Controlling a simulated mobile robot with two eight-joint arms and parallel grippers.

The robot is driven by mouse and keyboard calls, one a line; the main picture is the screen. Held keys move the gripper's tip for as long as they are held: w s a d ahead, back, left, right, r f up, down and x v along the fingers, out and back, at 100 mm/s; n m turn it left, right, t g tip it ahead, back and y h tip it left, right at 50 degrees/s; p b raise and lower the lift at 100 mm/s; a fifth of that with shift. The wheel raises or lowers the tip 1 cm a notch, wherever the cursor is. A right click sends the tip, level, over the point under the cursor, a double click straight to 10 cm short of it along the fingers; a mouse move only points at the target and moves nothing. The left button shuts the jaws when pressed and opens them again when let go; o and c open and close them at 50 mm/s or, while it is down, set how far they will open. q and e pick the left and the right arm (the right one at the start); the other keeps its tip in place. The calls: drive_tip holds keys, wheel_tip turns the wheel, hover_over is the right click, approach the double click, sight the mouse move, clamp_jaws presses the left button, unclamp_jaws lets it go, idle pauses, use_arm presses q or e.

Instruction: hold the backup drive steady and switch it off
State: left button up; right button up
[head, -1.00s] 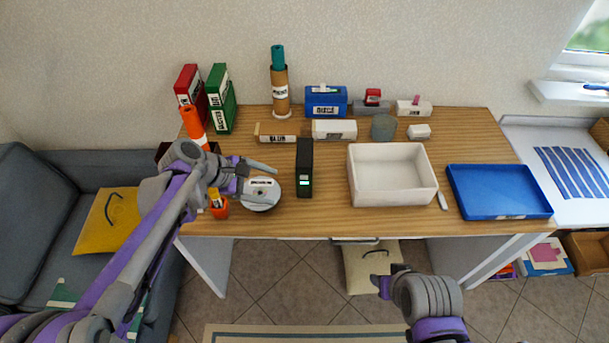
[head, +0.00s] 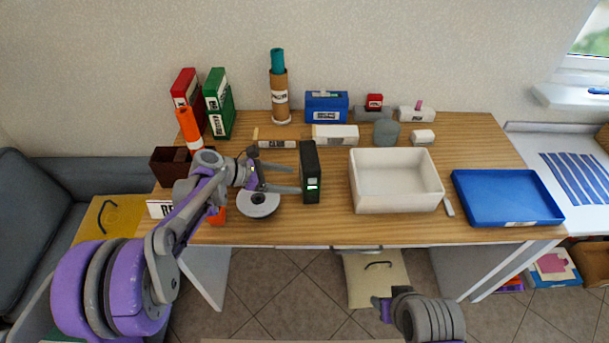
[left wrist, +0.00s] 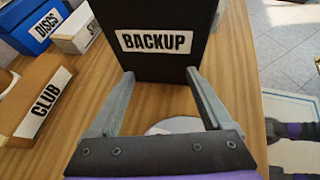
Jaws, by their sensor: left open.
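The backup drive (head: 310,172) is a black upright box near the middle of the desk, with a small pale green light on its front. In the left wrist view the drive (left wrist: 160,65) shows its white BACKUP label. My left gripper (head: 299,178) is open, its fingers reaching right toward the drive's left side. In the left wrist view the fingertips (left wrist: 160,74) are spread before the labelled face; whether they touch it I cannot tell. I cannot make out a switch. My right gripper (head: 382,306) is low in front of the desk, and its jaws are unclear.
A disc spindle (head: 258,204) stands under my left gripper. A white bin (head: 395,200) is right of the drive, with a blue tray (head: 506,222) beyond. A CLUB box (left wrist: 35,100) and a cardboard tube (head: 280,98) stand behind.

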use_arm(q)
drive_tip(key=shift+b+x, duration=0.75)
drive_tip(key=shift+x, duration=1.5)
